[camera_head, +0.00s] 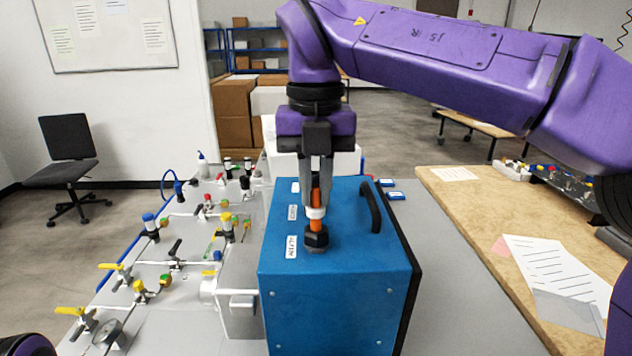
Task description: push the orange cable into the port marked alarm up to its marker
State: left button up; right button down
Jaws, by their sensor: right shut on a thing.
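My right gripper (317,190) points straight down over the blue analyser box (345,300), shut on the orange cable (315,225). The cable stands upright, with a white band (316,212) around it just below the fingertips. A short orange length shows between that band and the black port (316,240) on the box top. The cable's lower end is hidden at the port; how deep it sits I cannot tell. A white label (291,247) lies left of this port, its lettering too small to read surely. My left gripper is not in view.
Two more labels, (293,212) and (295,187), run along the box's left edge. A black handle (370,207) stands on the right of the top. Valves and pipes fill the panel (190,255) at left. A wooden bench (470,215) with papers is at right.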

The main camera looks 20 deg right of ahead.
jog(key=shift+f+b, duration=0.65)
jog(key=shift+f, duration=0.2)
jog(key=c, duration=1)
grip_release()
jog(key=shift+w, duration=0.1)
notch_tip(320, 180, up, 7)
jog(key=p, duration=0.7)
jog(key=shift+r, duration=0.1)
jog(key=shift+f, duration=0.2)
